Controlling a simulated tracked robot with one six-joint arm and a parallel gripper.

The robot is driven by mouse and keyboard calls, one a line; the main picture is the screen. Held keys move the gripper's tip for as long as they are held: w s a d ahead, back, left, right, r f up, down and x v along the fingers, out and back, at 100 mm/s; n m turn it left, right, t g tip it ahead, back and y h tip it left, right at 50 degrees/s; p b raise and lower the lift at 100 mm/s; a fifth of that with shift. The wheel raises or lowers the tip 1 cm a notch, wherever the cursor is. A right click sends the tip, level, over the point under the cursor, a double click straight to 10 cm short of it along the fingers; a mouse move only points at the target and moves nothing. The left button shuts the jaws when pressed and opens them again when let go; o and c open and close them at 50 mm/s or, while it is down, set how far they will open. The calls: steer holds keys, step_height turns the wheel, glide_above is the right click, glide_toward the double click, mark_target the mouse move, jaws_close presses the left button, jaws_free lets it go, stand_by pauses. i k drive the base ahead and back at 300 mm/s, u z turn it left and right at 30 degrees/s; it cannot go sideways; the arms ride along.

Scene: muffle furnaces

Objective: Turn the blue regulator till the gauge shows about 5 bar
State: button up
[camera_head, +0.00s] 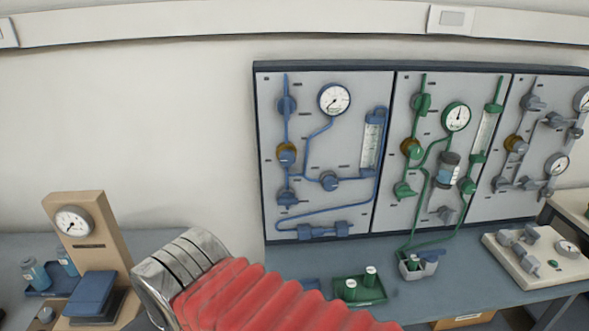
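The left panel (350,205) on the wall board carries blue piping. On its left pipe a blue knob with a brass-coloured ring (287,154) looks like the blue regulator. The blue line's round white gauge (334,98) is to its upper right. Its needle seems to point to the lower left, but the numbers are too small to read. My arm, with a red ribbed sleeve and a metal end, crosses the lower middle of the view, below and in front of the panel. My gripper's fingers are not in view, and nothing touches the regulator in this view.
Other blue fittings (287,104) and a flow tube (372,145) sit near the regulator. A green-piped panel (430,215) and a grey-piped one stand to the right. A wooden gauge stand (108,238) is at left; a green tray (372,293) lies on the bench.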

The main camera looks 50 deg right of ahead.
mark_target(287, 157)
steer(key=z, duration=1.9)
